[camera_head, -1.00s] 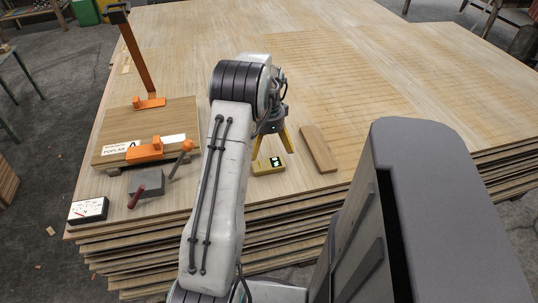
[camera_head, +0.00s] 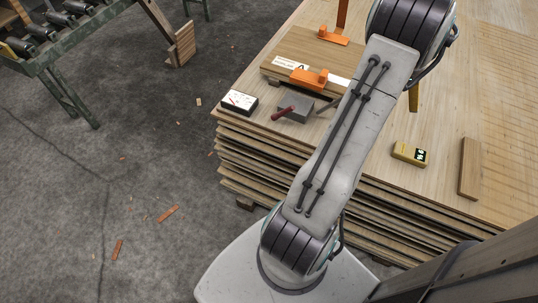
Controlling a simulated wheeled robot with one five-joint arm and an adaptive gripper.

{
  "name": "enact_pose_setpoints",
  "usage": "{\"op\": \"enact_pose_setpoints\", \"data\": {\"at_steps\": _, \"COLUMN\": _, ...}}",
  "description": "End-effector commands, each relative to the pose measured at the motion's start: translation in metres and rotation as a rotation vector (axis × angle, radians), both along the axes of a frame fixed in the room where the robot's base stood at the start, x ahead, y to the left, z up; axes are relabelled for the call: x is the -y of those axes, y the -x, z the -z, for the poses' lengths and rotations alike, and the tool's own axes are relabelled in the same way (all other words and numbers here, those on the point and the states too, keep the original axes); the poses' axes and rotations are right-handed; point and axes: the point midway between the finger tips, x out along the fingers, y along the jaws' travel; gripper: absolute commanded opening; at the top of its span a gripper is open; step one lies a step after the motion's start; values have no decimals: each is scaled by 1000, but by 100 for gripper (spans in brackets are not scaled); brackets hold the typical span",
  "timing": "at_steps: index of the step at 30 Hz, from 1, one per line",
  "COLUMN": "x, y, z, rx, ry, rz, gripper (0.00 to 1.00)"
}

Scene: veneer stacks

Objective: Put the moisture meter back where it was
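The moisture meter, a small yellow box with a dark display (camera_head: 410,153), lies flat on the veneer stack near its front edge. My gripper (camera_head: 413,98) is mostly hidden behind my arm; one yellow finger shows behind the meter in the picture, apart from it. Nothing is seen held, and the other finger is hidden.
A wooden block (camera_head: 469,168) lies right of the meter. A labelled board (camera_head: 298,50) with orange fittings (camera_head: 315,79), a grey block (camera_head: 295,108) with a dark red handle and a white-topped box (camera_head: 239,102) are to the left.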

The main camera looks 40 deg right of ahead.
Motion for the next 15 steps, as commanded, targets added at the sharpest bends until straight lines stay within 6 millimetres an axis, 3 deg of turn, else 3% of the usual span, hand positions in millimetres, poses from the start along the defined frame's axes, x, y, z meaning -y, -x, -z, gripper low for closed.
{"op": "enact_pose_setpoints", "data": {"at_steps": 1, "x": -25, "y": -36, "z": -17, "rx": 2, "ry": 15, "rz": -139, "gripper": 100}}
{"op": "enact_pose_setpoints", "data": {"at_steps": 6, "x": -117, "y": -114, "z": -54, "rx": 9, "ry": 56, "rz": -585, "gripper": 100}}
{"op": "enact_pose_setpoints", "data": {"at_steps": 10, "x": -195, "y": -148, "z": -74, "rx": 16, "ry": 90, "rz": -925, "gripper": 100}}
{"op": "enact_pose_setpoints", "data": {"at_steps": 15, "x": -297, "y": -156, "z": -88, "rx": 29, "ry": 136, "rz": -1365, "gripper": 100}}
